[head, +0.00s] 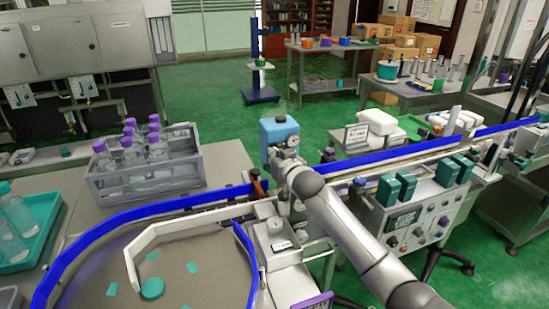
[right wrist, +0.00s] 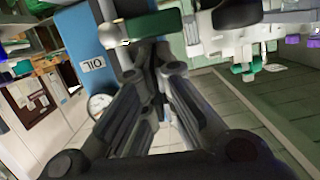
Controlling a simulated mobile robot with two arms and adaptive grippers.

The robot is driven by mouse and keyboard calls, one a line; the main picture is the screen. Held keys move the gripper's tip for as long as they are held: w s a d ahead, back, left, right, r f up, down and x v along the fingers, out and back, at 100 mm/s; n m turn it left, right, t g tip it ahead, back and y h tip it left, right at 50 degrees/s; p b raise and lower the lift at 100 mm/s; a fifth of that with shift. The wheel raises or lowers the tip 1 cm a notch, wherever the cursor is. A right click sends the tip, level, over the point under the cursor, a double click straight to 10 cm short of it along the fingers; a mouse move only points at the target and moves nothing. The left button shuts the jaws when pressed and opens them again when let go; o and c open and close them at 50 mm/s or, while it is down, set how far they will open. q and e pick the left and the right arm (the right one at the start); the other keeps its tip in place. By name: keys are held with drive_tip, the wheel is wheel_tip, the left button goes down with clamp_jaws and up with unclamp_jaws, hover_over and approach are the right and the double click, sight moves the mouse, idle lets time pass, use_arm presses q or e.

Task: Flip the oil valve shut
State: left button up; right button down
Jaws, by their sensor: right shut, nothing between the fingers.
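The oil unit is a light blue box (head: 280,131) beside the conveyor in the head view. In the right wrist view the blue box (right wrist: 92,45) bears an OIL label, with a round white gauge (right wrist: 99,104) near it. A green bar-like handle (right wrist: 152,26), which looks like the valve lever, lies just beyond my right fingertips. My right gripper (right wrist: 152,62) is shut and empty, close to the handle; I cannot tell whether they touch. In the head view my right arm reaches in from the lower right and its wrist hides the area below the box. My left gripper is not in view.
A blue-edged conveyor (head: 400,155) runs behind and beside my arm. A grey crate (head: 150,178) of purple-capped bottles stands at left. A control panel with green blocks (head: 388,190) stands at right. Green floor (head: 210,110) is open behind.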

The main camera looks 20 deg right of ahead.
drive_tip(key=shift+f, duration=0.1)
drive_tip(key=shift+s+a+f+n+h, duration=0.1)
drive_tip(key=shift+a+f+n+h, duration=0.1)
drive_tip(key=shift+f+n+h, duration=0.25)
drive_tip(key=shift+f, duration=0.15)
drive_tip(key=shift+y, duration=0.35)
wheel_tip(320, 180, up, 5)
drive_tip(key=p, duration=0.4)
drive_tip(key=shift+p, duration=0.35)
drive_tip(key=shift+s+f+b, duration=0.15)
drive_tip(key=shift+s+b, duration=0.25)
drive_tip(key=shift+s, duration=0.1)
drive_tip(key=b+v, duration=0.1)
drive_tip(key=v, duration=0.8)
